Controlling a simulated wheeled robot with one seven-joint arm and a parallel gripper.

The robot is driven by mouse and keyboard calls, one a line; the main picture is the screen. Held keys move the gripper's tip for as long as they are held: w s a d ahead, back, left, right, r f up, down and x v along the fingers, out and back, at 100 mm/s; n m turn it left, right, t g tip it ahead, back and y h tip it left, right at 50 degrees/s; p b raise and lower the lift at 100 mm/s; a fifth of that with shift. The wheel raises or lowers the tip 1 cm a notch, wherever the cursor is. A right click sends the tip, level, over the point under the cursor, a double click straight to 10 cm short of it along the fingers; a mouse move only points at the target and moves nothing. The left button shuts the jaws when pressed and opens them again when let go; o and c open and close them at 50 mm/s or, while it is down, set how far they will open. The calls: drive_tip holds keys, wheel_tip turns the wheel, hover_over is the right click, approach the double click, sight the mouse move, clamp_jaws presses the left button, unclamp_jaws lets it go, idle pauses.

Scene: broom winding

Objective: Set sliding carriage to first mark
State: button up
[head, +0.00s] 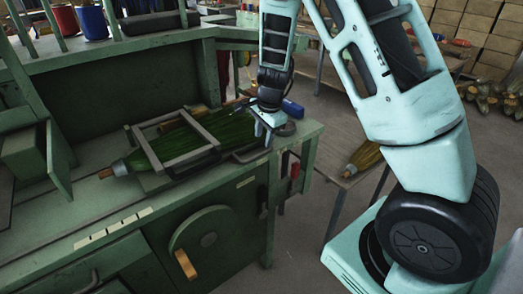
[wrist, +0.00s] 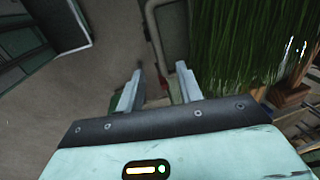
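A grey metal frame (head: 196,158), seemingly the sliding carriage, sits on the green bench around a bundle of green bristles (head: 205,133). My gripper (head: 263,136) points down at the frame's right end, near the bench's right edge. In the wrist view my gripper (wrist: 160,70) has its two fingers apart. A grey bent bar (wrist: 150,28) runs down toward the gap between them; I cannot tell whether they touch it. The green bristles (wrist: 240,45) fill the upper right there. Cream marks (head: 113,228) lie along the bench's front edge; which is first is unclear.
A green cabinet (head: 205,240) with a round dial and wooden handle is below the benchtop. Red-handled tools (head: 295,171) hang at the bench's right end. A blue pot (head: 92,22) stands on the back shelf. Floor at right is partly clear beside a small table (head: 350,180).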

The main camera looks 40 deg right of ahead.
sight(261, 153)
drive_tip(key=f, duration=0.3)
drive_tip(key=w+f, duration=0.1)
drive_tip(key=f, duration=0.2)
drive_tip(key=shift+w+f, duration=0.1)
drive_tip(key=shift+f, duration=0.05)
clamp_jaws()
